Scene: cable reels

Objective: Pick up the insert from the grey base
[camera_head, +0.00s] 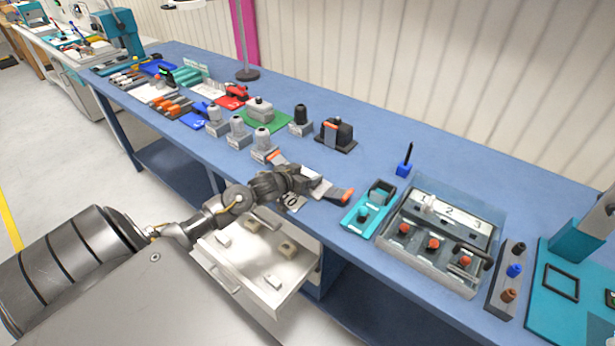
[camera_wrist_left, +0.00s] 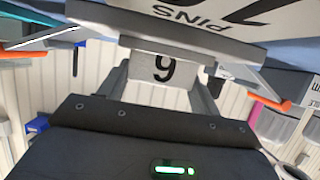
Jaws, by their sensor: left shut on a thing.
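My left gripper (camera_head: 312,182) is over the front edge of the blue bench, at a grey base with orange ends (camera_head: 333,192). In the left wrist view its two dark fingers (camera_wrist_left: 160,88) are shut on a pale insert (camera_wrist_left: 164,70) marked with a digit that reads as 9 or 6. Behind it are a grey plate edge (camera_wrist_left: 170,38) and a white face lettered PINS (camera_wrist_left: 215,18). The insert looks close to or touching the plate; I cannot tell whether it is seated. In the head view my gripper hides the insert and much of the base. My right gripper is not seen.
A teal holder (camera_head: 362,215) and a clear-walled tray (camera_head: 395,262) stand to the right. Grey bottle-like pieces (camera_head: 262,140) stand to the left. An open drawer (camera_head: 255,265) with small blocks juts out below. Bare bench lies behind the base.

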